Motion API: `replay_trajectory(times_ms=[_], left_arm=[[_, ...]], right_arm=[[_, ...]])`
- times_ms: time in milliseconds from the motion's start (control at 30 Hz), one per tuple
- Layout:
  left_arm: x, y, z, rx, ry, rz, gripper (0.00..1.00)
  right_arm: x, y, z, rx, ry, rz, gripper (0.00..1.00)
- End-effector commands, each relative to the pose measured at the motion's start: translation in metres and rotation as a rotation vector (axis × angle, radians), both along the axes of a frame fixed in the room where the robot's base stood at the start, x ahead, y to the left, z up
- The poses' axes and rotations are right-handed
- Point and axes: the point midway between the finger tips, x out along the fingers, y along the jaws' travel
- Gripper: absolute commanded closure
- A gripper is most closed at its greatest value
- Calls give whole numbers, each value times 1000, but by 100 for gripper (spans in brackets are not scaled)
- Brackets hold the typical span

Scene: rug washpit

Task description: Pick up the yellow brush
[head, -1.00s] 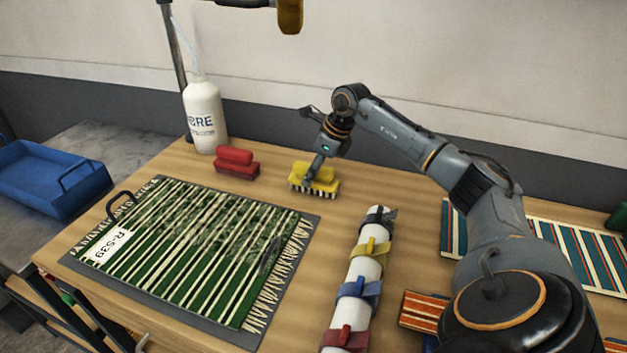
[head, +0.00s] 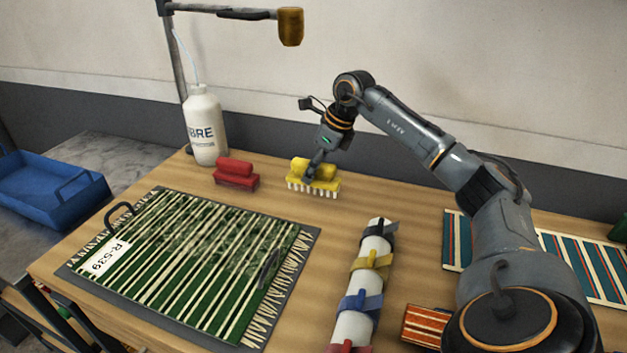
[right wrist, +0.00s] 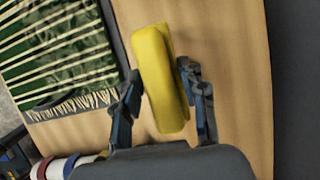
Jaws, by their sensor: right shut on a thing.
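The yellow brush (head: 314,182) has a yellow body and pale bristles pointing down. It is at the back middle of the wooden table in the head view. My right gripper (head: 311,172) is shut on it from above. In the right wrist view the yellow brush (right wrist: 160,78) sits between both fingers of the right gripper (right wrist: 160,92). Whether the bristles touch the table or hang just above it, I cannot tell. My left gripper is not in view.
A red brush (head: 236,175) lies left of the yellow one, near a white bottle (head: 206,128). A green striped rug (head: 190,262) lies at front left. A white roll with coloured straps (head: 366,275) lies in front. A lamp (head: 291,27) hangs above.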

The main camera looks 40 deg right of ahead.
Motion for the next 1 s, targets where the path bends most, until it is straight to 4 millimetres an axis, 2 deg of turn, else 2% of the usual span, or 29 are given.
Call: replay_trajectory(times_ms=[167,433,700,1000], left_arm=[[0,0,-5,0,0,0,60],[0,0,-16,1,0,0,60],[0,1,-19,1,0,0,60],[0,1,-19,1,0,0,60]], right_arm=[[-24,21,39,-4,-7,3,100],[-66,57,63,-4,-3,1,100],[-88,76,77,0,-2,0,100],[-92,80,79,0,-2,-1,100]])
